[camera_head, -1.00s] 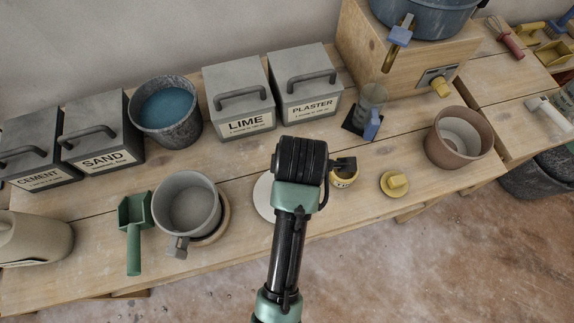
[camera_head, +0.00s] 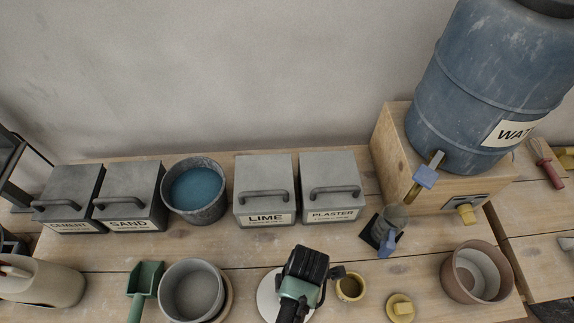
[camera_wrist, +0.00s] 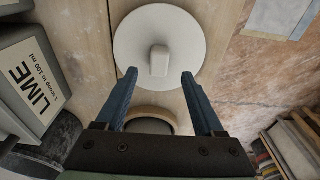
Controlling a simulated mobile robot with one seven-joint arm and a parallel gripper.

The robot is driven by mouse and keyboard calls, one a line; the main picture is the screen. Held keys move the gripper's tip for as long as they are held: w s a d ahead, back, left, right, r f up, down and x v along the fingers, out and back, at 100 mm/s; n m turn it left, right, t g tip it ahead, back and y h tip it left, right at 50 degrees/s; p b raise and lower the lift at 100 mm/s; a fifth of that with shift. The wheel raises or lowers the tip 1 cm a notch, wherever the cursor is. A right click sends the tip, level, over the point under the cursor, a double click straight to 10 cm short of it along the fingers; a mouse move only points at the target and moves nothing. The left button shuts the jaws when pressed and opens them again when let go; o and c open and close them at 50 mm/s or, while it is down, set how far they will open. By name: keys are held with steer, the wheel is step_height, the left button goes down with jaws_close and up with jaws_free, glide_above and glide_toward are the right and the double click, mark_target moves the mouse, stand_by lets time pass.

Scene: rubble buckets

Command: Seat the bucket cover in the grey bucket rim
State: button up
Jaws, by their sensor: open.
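A white round cover (camera_wrist: 195,30) with a pale block handle lies flat on the bench. In the head view the white cover (camera_head: 268,301) is partly hidden behind my arm. My gripper (camera_wrist: 159,74) is open and empty, its two blue fingers pointing at the cover with the handle between their tips in the picture. I cannot tell the height gap. The grey bucket (camera_head: 192,290) stands upright to the left of the cover, with a wooden ring beside its base. Its mouth is open and it looks empty. In the head view my fingertips are hidden.
A green scoop (camera_head: 144,280) lies left of the grey bucket. A yellow cup (camera_head: 350,288), a yellow knobbed lid (camera_head: 400,307) and a brown pot (camera_head: 476,272) are to the right. Lime (camera_head: 264,190) and plaster (camera_head: 331,188) boxes and a bucket of blue liquid (camera_head: 196,190) stand behind.

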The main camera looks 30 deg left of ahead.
steer(key=shift+s+a+f, duration=0.1)
steer(key=shift+f, duration=1.2)
steer(key=shift+a+f, duration=0.1)
steer(key=shift+f, duration=1.2)
jaws_close()
